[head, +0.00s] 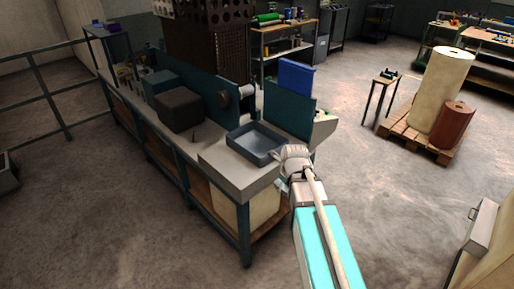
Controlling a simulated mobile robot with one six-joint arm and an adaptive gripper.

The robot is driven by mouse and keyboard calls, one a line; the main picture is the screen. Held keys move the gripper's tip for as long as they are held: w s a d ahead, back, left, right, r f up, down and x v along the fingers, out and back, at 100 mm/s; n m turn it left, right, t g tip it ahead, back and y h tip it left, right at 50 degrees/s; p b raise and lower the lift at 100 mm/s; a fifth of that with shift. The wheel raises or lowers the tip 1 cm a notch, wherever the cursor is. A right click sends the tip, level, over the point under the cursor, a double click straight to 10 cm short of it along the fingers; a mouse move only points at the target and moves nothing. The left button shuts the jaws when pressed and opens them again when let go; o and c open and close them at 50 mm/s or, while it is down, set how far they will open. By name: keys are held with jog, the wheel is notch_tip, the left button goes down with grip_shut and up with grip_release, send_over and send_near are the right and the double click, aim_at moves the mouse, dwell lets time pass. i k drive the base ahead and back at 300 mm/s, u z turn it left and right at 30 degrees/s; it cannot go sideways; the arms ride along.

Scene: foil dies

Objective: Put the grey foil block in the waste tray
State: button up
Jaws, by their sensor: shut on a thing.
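My gripper (281,168) is at the near right edge of the workbench, beside the blue-grey open tray. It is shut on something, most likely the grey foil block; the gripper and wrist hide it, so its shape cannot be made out. The tray (240,146), which looks like the waste tray, sits on the light grey top at the bench's near end. Its visible floor looks empty. The gripper is just right of and nearer than the tray's right corner. I cannot tell whether they touch.
A teal machine panel with a blue plate (296,76) stands behind the tray. A dark box (180,109) sits farther left on the bench. A pallet (414,135) with large rolls and a small stand (385,82) are at right. Open floor lies between.

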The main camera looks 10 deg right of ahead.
aim_at(257, 147)
jog(key=u, duration=0.05)
jog(key=i, duration=1)
jog(key=z, duration=0.05)
